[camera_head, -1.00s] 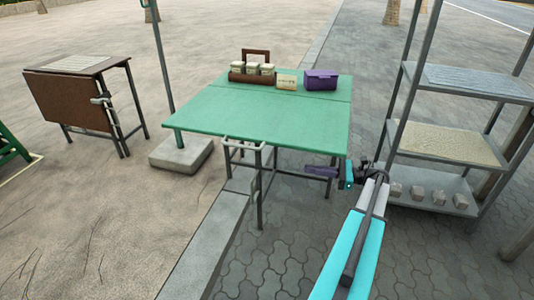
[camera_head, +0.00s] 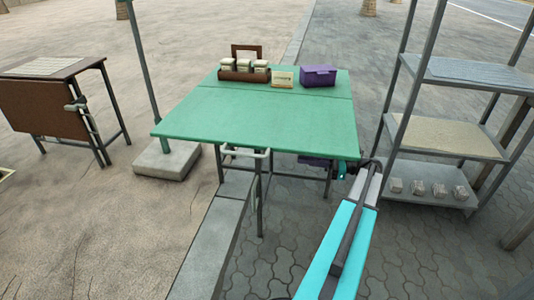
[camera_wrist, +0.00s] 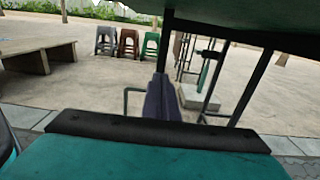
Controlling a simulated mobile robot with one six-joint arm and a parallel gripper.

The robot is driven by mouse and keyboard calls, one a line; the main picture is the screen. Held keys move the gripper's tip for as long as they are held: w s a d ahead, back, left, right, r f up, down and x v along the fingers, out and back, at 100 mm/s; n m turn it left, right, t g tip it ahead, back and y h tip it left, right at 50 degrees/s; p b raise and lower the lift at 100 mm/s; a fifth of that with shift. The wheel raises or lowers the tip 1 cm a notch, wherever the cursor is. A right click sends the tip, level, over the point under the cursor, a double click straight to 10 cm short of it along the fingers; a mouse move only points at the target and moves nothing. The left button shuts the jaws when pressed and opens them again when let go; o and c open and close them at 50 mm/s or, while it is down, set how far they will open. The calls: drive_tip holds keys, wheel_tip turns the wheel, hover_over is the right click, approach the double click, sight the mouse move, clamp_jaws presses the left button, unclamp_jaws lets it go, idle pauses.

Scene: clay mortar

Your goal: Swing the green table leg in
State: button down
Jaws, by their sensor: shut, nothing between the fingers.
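The green table (camera_head: 240,115) stands in the middle of the head view, its top flat. Its dark leg (camera_head: 259,205) stands upright under the front edge, with a pale looped handle (camera_head: 245,153) at its top. My gripper (camera_head: 315,161) is under the table's right front edge, to the right of that leg and apart from it. The tabletop hides most of it in the head view. In the wrist view, its purple fingers (camera_wrist: 163,98) are together and empty. A dark table leg (camera_wrist: 254,88) slants to their right, and thin bars show behind them.
A brown tray of jars (camera_head: 244,72), a small card (camera_head: 283,79) and a purple box (camera_head: 319,76) stand on the tabletop. A grey shelf rack (camera_head: 455,145) is close on the right. A pole's concrete base (camera_head: 172,160) and a brown folding table (camera_head: 45,107) are on the left.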

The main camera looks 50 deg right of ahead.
drive_tip(key=shift+w, duration=0.15)
drive_tip(key=b+x, duration=0.5)
drive_tip(key=x, duration=0.8)
drive_tip(key=shift+w+a+b, duration=0.2)
drive_tip(key=shift+w+b, duration=0.15)
drive_tip(key=shift+r, duration=0.1)
idle(0.4)
